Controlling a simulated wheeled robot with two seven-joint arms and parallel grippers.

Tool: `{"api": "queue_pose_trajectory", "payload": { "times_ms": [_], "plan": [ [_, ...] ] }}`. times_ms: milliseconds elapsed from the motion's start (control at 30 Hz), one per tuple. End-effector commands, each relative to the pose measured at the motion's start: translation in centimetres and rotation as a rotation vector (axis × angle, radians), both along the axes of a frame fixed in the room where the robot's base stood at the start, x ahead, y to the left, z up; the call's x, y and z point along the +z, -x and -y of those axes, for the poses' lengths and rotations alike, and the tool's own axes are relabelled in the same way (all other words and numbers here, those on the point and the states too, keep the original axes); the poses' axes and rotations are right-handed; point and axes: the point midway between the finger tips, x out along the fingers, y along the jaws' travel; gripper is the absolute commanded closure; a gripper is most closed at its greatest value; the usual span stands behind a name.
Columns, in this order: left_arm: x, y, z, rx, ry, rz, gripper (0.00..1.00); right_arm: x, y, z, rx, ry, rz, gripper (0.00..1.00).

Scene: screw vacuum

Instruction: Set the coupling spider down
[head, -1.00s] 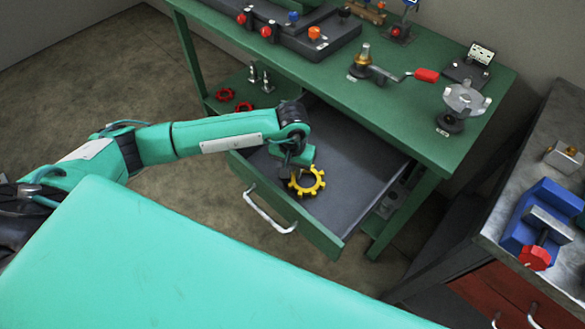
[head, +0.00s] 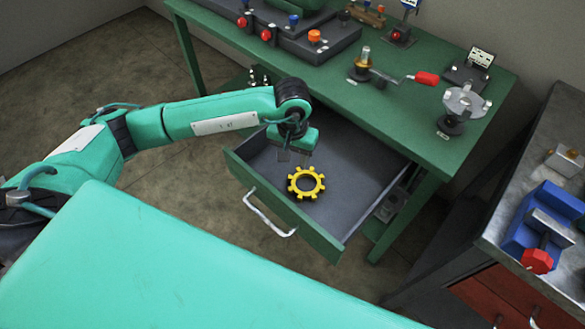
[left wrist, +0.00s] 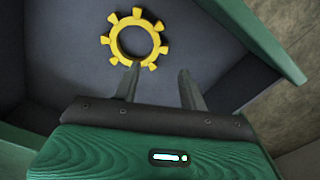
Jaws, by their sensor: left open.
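The coupling spider (head: 293,187), a yellow toothed ring, lies flat on the floor of the open drawer (head: 350,180), near its front. In the left wrist view the coupling spider (left wrist: 112,48) lies just beyond the fingertips and its whole ring shows. My left gripper (head: 294,160) hangs above the drawer, a little above and behind the spider in the head view. In the left wrist view its fingers (left wrist: 160,70) are apart, with nothing between them. My right gripper is not in view.
The drawer's green front with a metal handle (head: 268,216) stands out from the green workbench (head: 420,125). A hand crank (head: 395,74) and a fixture with a round plate (head: 462,103) stand on the bench. A blue vise (head: 540,220) is on the right bench. The drawer's right part is empty.

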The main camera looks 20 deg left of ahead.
Motion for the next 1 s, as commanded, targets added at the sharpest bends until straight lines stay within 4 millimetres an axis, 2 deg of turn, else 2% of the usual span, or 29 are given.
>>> {"api": "queue_pose_trajectory", "payload": {
  "times_ms": [100, 300, 1000],
  "plan": [
    [2.3, -0.1, 0.0, -0.001, 0.0, 0.003, 0.57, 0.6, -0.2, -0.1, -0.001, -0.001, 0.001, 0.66],
    [4.5, 0.0, 0.0, 0.0, -0.001, 0.0, 0.57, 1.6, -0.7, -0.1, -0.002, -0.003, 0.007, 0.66],
    [4.9, 0.0, 0.0, 0.0, 0.0, -0.001, 0.57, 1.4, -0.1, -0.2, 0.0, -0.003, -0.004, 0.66]
  ]
}}
